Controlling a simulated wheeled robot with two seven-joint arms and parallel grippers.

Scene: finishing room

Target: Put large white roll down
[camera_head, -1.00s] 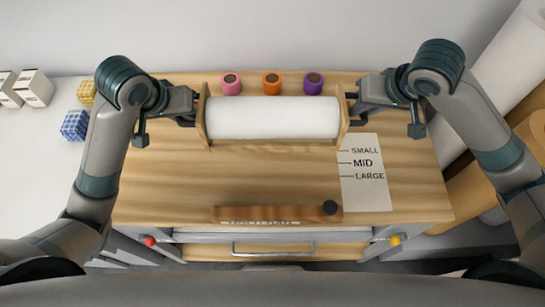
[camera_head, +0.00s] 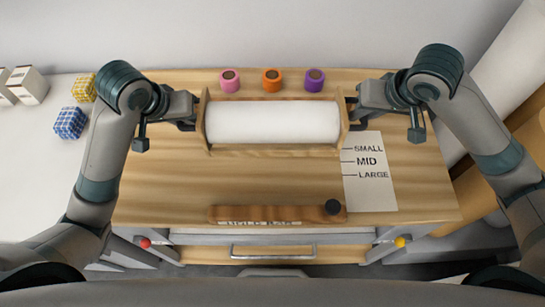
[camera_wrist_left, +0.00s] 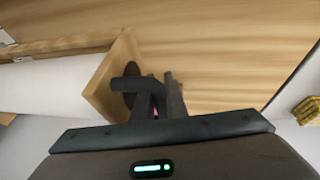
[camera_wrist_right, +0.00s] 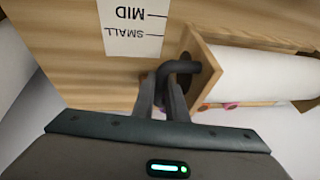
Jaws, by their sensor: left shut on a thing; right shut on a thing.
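The large white roll (camera_head: 272,122) lies lengthwise in a shallow wooden holder (camera_head: 275,151) over the back half of the wooden tabletop (camera_head: 235,185). My left gripper (camera_head: 190,121) is shut on the dark handle at the holder's left end; the handle shows in the left wrist view (camera_wrist_left: 128,84). My right gripper (camera_head: 356,107) is shut on the dark handle at its right end, clear in the right wrist view (camera_wrist_right: 181,67). The holder looks level and is at or just above the tabletop; I cannot tell whether it touches.
Pink (camera_head: 230,81), orange (camera_head: 271,80) and purple (camera_head: 314,80) small rolls stand behind the holder. A paper size chart (camera_head: 370,185) lies to its right. A wooden bar with a dark knob (camera_head: 333,207) lies at the front edge. The tabletop between is clear.

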